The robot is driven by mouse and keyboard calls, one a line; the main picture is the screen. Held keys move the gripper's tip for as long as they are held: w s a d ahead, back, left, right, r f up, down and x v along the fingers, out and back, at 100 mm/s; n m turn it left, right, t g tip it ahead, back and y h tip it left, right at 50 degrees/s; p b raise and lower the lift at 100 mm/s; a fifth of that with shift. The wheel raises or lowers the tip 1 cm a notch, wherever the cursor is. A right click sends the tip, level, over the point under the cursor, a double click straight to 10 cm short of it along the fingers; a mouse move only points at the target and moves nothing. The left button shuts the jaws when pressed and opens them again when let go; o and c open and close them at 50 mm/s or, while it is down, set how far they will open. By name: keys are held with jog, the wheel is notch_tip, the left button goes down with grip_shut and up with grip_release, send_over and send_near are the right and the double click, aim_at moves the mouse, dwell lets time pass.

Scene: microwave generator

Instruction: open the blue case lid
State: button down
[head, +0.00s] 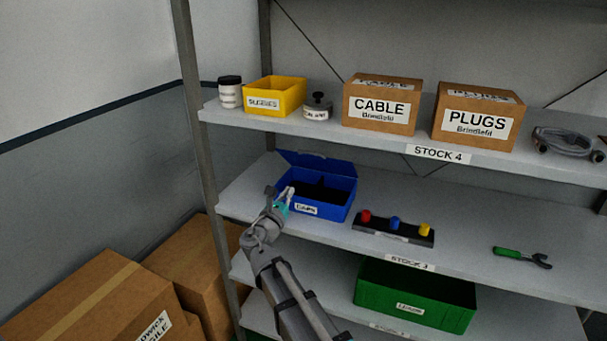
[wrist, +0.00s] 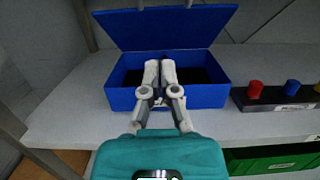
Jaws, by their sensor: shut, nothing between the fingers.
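The blue case (head: 325,196) stands on the middle shelf near its left end. Its lid (head: 312,162) is raised and tilted back at the rear, and the dark inside shows. In the wrist view the lid (wrist: 165,28) stands up behind the open blue case (wrist: 215,95). My gripper (head: 289,192) is at the left front of the case in the head view. In the wrist view my gripper (wrist: 160,64) is shut and empty, its fingertips over the case's front part. Whether it touches the case I cannot tell.
A dark block with red, blue and yellow knobs (head: 394,230) stands right of the case. A green-handled wrench (head: 522,257) lies farther right. The upper shelf (head: 325,136) holds boxes above the case. A green bin (head: 415,294) is below. The shelf's left post (head: 205,165) is close to my arm.

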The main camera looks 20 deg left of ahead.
jog(key=shift+w+f+b, duration=0.15)
jog(key=shift+f+b, duration=0.45)
jog(key=shift+f, duration=0.2)
jog(key=shift+w+r, duration=0.15)
jog(key=p, duration=0.3)
send_near(307, 152)
jog(key=w+f, duration=0.3)
jog(key=w, duration=0.3)
jog(key=shift+w+d+r+p, duration=0.15)
jog(key=shift+w+r+p, duration=0.25)
jog(key=shift+r+p, duration=0.3)
jog(key=shift+w+d+r+p, duration=0.15)
jog(key=shift+w+r+p, duration=0.25)
jog(key=shift+r+p, duration=0.25)
jog(key=shift+w+d+r+p, duration=0.1)
jog(key=shift+w+r+p, duration=0.8)
jog(key=shift+r+p, duration=0.05)
jog(key=shift+s, duration=0.1)
